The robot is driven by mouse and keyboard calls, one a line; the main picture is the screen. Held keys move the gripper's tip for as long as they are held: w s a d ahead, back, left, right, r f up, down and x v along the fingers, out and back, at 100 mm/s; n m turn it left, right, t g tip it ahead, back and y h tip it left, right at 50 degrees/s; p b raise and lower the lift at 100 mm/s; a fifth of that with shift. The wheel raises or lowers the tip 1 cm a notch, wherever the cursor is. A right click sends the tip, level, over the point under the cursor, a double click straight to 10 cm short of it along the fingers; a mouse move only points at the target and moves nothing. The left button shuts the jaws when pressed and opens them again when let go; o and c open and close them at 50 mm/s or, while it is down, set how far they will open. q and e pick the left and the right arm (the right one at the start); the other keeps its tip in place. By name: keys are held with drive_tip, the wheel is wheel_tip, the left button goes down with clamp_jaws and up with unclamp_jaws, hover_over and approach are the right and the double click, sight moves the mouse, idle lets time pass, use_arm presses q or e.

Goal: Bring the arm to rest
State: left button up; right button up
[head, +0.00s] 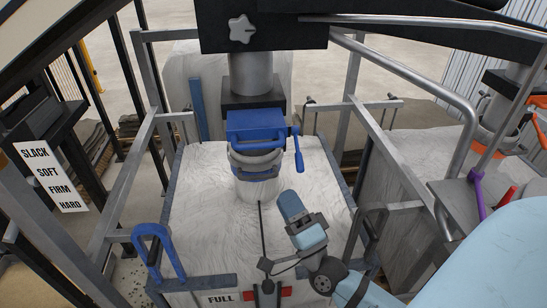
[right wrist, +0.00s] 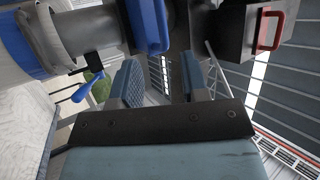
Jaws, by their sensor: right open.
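My right arm (head: 345,285) reaches in from the lower right in the head view. Its gripper (head: 290,208) is above the top of the white bag, to the lower right of the blue clamp (head: 255,126) around the bag's neck. In the right wrist view the two fingers of this gripper (right wrist: 163,80) stand apart with nothing between them. The blue clamp (right wrist: 150,22) and its blue lever (right wrist: 85,88) show beyond them at the upper left. My left gripper is not in view.
The white bag (head: 200,215) stands in a grey metal frame (head: 130,185). A blue hoop handle (head: 158,250) and a FULL label (head: 221,299) are at its front. A SLACK-to-HARD sign (head: 50,177) hangs left. Another station (head: 490,190) stands right.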

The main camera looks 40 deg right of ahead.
drive_tip(key=s+a+f+n+g+y+p, duration=0.2)
drive_tip(key=a+f+n+g+p, duration=0.3)
drive_tip(key=f+n, duration=0.4)
drive_tip(key=s+a+f+n+g+y+p, duration=0.3)
drive_tip(key=s+a+f+n+g+p, duration=0.2)
drive_tip(key=f+n+g, duration=0.3)
drive_tip(key=shift+s+a+f+n, duration=0.2)
drive_tip(key=shift+a+f+n, duration=0.1)
drive_tip(key=shift+f+n, duration=0.7)
drive_tip(key=shift+r, duration=0.2)
